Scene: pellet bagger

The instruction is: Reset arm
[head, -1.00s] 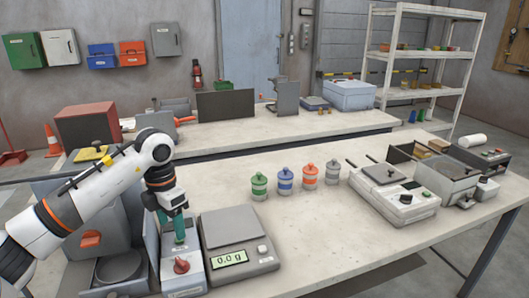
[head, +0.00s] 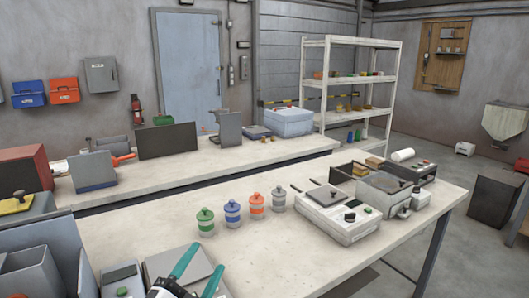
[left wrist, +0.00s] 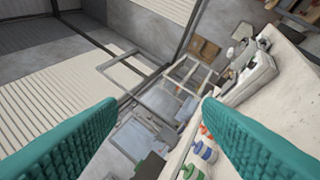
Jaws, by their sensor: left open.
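My left gripper (head: 198,268) is at the bottom of the head view, in front of the grey scale (head: 178,266), which it partly covers. Its two teal fingers are spread apart with nothing between them. In the left wrist view the open fingers (left wrist: 158,135) frame the room and the shelf, tilted, with the bench at the right. The dosing device with a green button (head: 122,280) stands left of the scale and is cut by the lower edge. My right gripper is in neither view.
On the front table (head: 290,262) stand lidded jars in green (head: 205,222), blue (head: 232,213), orange (head: 257,206) and grey (head: 279,199). A white sealer-like machine (head: 338,215) is to their right. A white shelf (head: 313,92) stands behind. The table right of the gripper is clear.

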